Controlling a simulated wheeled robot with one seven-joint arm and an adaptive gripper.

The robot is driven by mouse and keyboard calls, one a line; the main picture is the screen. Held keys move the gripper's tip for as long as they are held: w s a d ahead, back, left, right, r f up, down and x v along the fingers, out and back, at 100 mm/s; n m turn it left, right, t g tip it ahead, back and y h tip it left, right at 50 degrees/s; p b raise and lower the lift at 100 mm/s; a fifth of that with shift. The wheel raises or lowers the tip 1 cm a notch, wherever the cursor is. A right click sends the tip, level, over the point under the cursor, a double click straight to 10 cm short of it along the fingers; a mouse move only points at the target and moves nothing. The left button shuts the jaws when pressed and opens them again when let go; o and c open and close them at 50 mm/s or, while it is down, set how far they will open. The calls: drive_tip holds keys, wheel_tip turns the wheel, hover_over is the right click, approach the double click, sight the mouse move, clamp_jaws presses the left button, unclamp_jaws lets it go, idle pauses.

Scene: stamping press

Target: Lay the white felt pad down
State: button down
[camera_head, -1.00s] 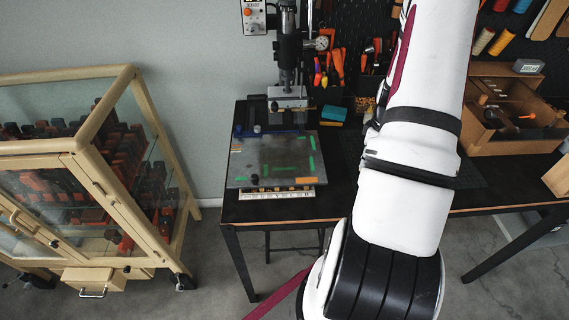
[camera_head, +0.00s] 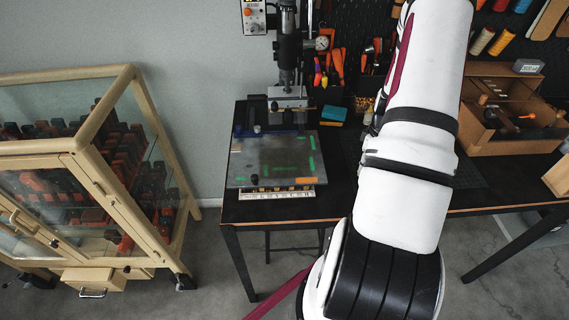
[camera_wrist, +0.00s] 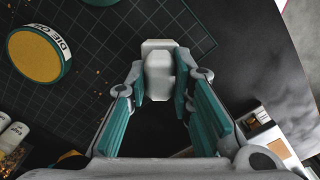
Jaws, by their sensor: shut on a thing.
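In the wrist view, my gripper (camera_wrist: 158,85) has its teal-padded fingers closed on a small pale, blocky piece, the white felt pad (camera_wrist: 158,62). It sits between the fingertips, over the dark grid-lined mat (camera_wrist: 120,25). I cannot tell whether it touches the mat. In the head view, my white arm reaches over the bench and hides the gripper and the pad.
A round tin with a yellow top (camera_wrist: 36,54) and "DIE" lettering lies at the mat's left. The press (camera_head: 288,75) with its grey plate (camera_head: 250,160) stands left of my arm. A wooden organiser (camera_head: 510,140) stands right, a glass-sided cabinet (camera_head: 125,75) far left.

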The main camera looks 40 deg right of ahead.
drive_tip(key=shift+f, duration=0.25)
drive_tip(key=shift+f, duration=0.35)
drive_tip(key=shift+f, duration=0.25)
drive_tip(key=c, duration=1.3)
unclamp_jaws()
drive_tip(key=shift+r, duration=0.1)
wheel_tip(320, 180, up, 12)
drive_tip(key=shift+f, duration=0.1)
